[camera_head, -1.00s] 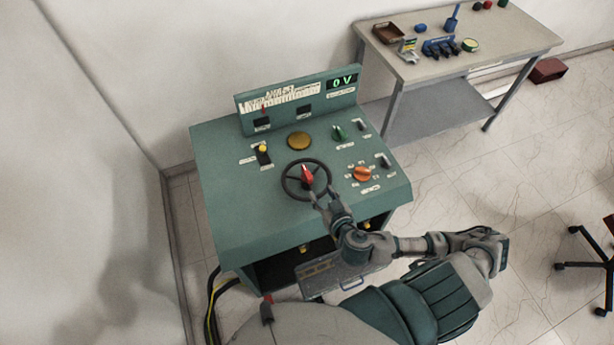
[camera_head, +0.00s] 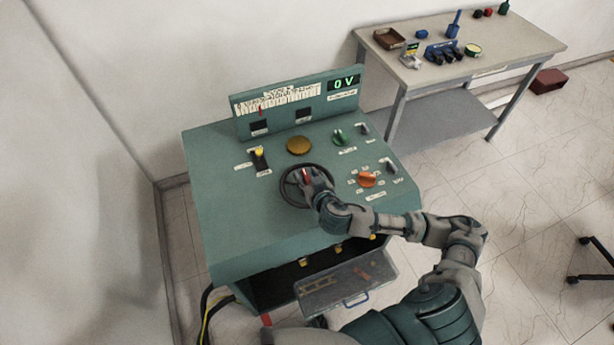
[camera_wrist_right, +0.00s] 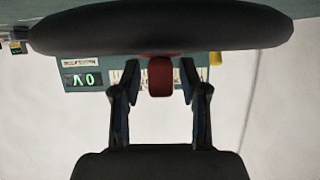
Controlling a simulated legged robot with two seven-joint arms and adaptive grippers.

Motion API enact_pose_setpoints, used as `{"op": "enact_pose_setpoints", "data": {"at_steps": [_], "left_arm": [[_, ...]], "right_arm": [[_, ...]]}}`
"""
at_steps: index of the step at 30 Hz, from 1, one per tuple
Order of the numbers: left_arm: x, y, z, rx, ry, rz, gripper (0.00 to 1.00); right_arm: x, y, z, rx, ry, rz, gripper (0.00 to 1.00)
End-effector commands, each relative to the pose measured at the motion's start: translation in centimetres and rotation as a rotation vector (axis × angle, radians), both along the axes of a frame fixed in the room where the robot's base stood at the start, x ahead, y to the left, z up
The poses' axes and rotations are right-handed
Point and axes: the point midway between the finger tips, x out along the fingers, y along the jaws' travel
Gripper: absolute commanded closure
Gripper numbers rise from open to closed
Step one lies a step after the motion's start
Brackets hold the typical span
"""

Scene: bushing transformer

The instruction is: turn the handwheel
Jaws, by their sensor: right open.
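The black handwheel (camera_head: 285,194) with a red handle (camera_head: 306,175) sits on the sloped top of the green control console (camera_head: 225,190). My right gripper (camera_head: 311,181) is at the handwheel, over its right part, and hides some of the rim and handle. In the right wrist view the gripper (camera_wrist_right: 160,80) is open, with one finger on each side of the red handle (camera_wrist_right: 160,77). A gap shows beside the handle there. A wide dark curved rim (camera_wrist_right: 160,27) crosses the top of that view. My left gripper is not in view.
An orange knob (camera_head: 367,180), a green knob (camera_head: 340,138) and a yellow-tipped lever (camera_head: 259,153) surround the wheel. The display (camera_head: 344,83) reads 0 V. An open drawer (camera_head: 345,283) juts out below. A workbench (camera_head: 490,62) stands at back right.

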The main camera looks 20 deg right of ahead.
Motion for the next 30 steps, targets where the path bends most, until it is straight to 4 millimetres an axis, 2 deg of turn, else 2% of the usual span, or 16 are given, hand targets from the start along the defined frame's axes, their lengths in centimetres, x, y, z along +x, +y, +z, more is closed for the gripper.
{"op": "enact_pose_setpoints", "data": {"at_steps": [6, 7, 12, 23, 30], "left_arm": [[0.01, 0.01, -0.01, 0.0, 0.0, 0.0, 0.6], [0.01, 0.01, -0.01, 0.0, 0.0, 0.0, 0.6], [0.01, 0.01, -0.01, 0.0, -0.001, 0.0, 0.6], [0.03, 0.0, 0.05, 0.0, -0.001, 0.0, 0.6], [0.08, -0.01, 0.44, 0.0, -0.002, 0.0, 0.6]], "right_arm": [[0.05, 0.01, -0.05, 0.0, 0.0, 0.0, 0.56], [0.05, 0.01, -0.05, 0.0, 0.0, 0.0, 0.61], [0.03, 0.01, -0.06, 0.0, 0.0, 0.0, 1.0], [0.03, -0.1, -0.08, -0.003, 0.001, 0.009, 1.0], [0.01, -0.27, -0.02, -0.004, 0.001, 0.095, 1.0]]}}
